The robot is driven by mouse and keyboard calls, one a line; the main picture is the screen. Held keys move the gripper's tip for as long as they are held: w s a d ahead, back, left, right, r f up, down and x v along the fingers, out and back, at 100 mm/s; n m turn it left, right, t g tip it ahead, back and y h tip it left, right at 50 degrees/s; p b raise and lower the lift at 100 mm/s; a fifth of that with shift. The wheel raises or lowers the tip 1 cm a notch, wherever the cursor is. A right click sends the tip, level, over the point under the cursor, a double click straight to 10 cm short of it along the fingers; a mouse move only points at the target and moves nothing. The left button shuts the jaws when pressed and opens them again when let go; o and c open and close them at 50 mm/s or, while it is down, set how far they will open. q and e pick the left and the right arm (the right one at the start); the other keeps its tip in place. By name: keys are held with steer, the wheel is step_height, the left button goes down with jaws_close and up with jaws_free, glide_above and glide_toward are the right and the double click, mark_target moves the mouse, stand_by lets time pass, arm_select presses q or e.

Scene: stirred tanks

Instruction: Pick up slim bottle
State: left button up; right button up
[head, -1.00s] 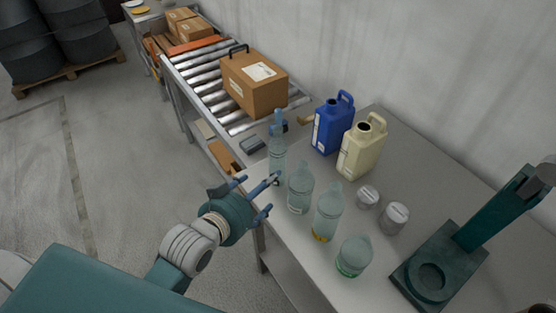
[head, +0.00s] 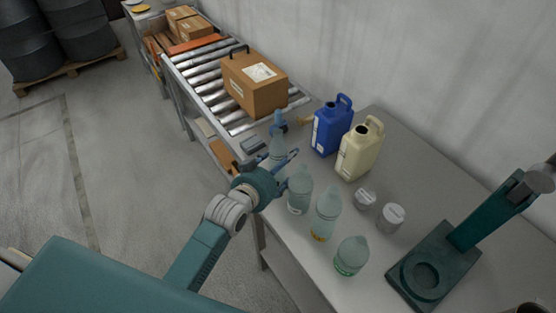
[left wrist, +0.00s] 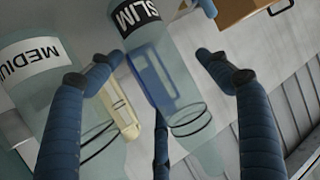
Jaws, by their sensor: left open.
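The slim bottle (head: 278,142) is a tall, narrow, clear bottle at the left edge of the table, standing in the head view. In the left wrist view its black "SLIM" label shows on the bottle (left wrist: 137,14). My left gripper (head: 283,157) is open at the slim bottle. In the left wrist view the left gripper (left wrist: 158,62) has its blue fingers spread to either side of the bottle, with a third finger below. The lower part of the bottle is partly hidden by the gripper in the head view. My right gripper is not in view.
A bottle labelled "MEDIUM" (left wrist: 40,68) is close beside the left finger. Two more clear bottles (head: 326,212) (head: 351,257) stand nearer. A blue jug (head: 332,128) and cream jug (head: 360,150) stand behind. A conveyor with a cardboard box (head: 254,84) lies beyond.

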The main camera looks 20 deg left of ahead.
arm_select(q)
steer(key=c, duration=1.3)
steer(key=shift+o, duration=0.2)
